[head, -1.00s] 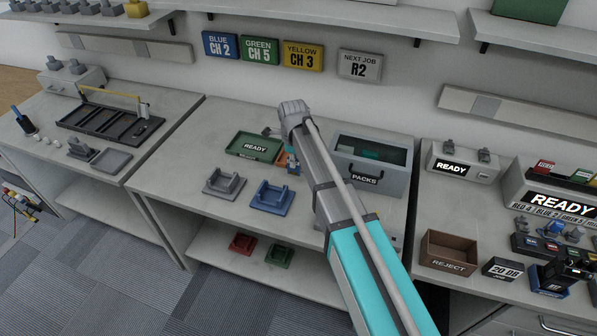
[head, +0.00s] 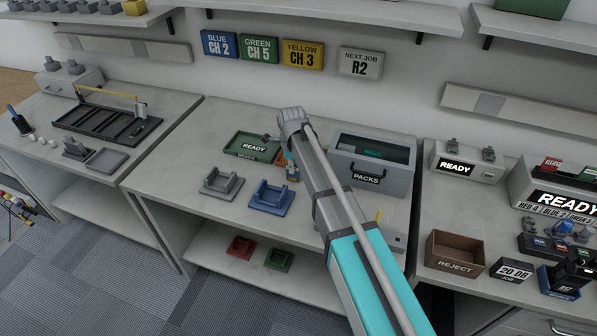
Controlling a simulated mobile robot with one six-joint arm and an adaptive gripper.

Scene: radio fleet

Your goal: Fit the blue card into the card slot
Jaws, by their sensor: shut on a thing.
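My gripper (head: 291,168) is over the middle bench, just right of the green READY tray (head: 252,146). My own arm hides much of it. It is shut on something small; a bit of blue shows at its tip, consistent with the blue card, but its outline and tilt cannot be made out. An orange patch shows beside the tip. I cannot make out a card slot. A grey unit (head: 385,238) with a yellow upright piece is partly hidden to the right of my arm.
A grey PACKS bin (head: 372,187) stands just right of the gripper. Grey (head: 221,184) and blue (head: 270,197) cradles sit in front of the tray. A brown REJECT box (head: 455,250) is on the right bench. Bare bench lies left of the tray.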

